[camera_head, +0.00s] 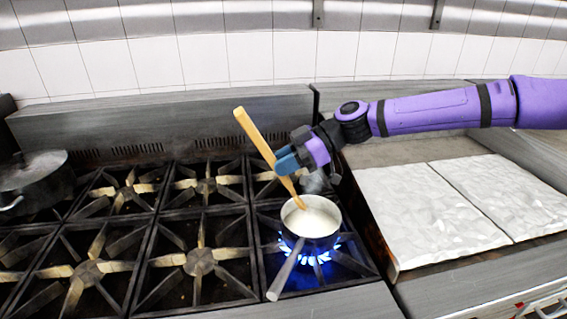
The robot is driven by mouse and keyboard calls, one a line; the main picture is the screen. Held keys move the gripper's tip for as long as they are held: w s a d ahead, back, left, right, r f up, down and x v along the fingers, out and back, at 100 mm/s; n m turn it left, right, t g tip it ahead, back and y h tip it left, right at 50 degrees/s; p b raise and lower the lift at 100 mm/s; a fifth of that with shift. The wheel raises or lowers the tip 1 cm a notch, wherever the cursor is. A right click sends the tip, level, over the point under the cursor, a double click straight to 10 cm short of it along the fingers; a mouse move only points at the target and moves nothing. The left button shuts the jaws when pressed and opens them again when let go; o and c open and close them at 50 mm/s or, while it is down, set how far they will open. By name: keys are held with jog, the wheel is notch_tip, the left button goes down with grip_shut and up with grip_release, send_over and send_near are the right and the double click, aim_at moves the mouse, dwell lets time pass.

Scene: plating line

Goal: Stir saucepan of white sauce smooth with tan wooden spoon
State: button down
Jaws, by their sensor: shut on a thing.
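A small grey saucepan (312,238) with white sauce (314,221) in it sits on a lit burner at the front right of the stove. Blue flames show under it, and its handle points to the lower left. A tan wooden spoon (253,134) leans to the upper left, its lower end inside the saucepan at the left side of the sauce. My gripper (286,161) is shut on the spoon partway up its shaft, above the saucepan. The spoon's head is hidden in the sauce.
A grey lidded pot (35,182) stands on the stove at the far left. Several empty burner grates (201,261) lie between it and the saucepan. Pale flat slabs (425,217) cover the surface to the right. A tiled wall and metal backguard (170,122) stand behind.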

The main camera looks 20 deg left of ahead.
aim_at(272, 153)
jog(key=shift+r, duration=0.1)
jog(key=shift+r, duration=1.9)
